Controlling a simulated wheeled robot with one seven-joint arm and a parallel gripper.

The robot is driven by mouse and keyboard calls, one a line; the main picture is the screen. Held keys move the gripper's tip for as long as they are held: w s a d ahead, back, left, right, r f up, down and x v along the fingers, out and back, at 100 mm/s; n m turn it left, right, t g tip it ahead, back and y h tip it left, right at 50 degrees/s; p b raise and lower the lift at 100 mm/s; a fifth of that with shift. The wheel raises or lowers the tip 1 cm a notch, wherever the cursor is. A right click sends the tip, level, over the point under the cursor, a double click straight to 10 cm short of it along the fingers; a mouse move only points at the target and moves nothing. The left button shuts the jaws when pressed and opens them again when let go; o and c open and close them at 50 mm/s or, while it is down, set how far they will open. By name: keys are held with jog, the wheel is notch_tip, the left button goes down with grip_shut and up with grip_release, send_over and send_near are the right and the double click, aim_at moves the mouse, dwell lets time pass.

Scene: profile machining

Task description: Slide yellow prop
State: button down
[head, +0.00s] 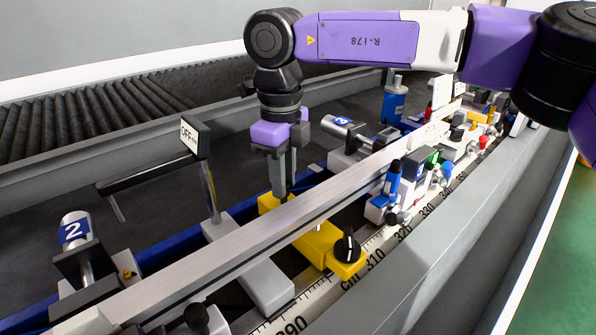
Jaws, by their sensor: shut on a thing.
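The yellow prop (312,243) sits across the rail, partly under the long grey profile (240,243). A black knob (347,247) stands on its near end, beside the ruler scale near the 310 mark. My gripper (281,194) points straight down at the prop's far end, behind the profile. Its fingers are shut on the raised far part of the yellow prop. The profile hides some of the prop's middle, and the exact finger contact is partly hidden.
A ruler scale (377,241) runs along the near side. A grey stand with an OFF sign (190,136) is left of my gripper. A cylinder marked 2 (75,232) is at far left. Blue-handled clamps (392,177) and several coloured parts crowd the right. A roller conveyor (120,105) lies behind.

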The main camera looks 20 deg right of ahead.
jog(key=shift+s+a, duration=0.3)
jog(key=shift+a, duration=0.65)
jog(key=shift+s+a, duration=0.3)
jog(key=shift+a, duration=0.6)
jog(key=c, duration=1.2)
grip_release()
jog(key=shift+c, duration=0.2)
notch_tip(320, 180, up, 8)
jog(key=shift+f, duration=0.1)
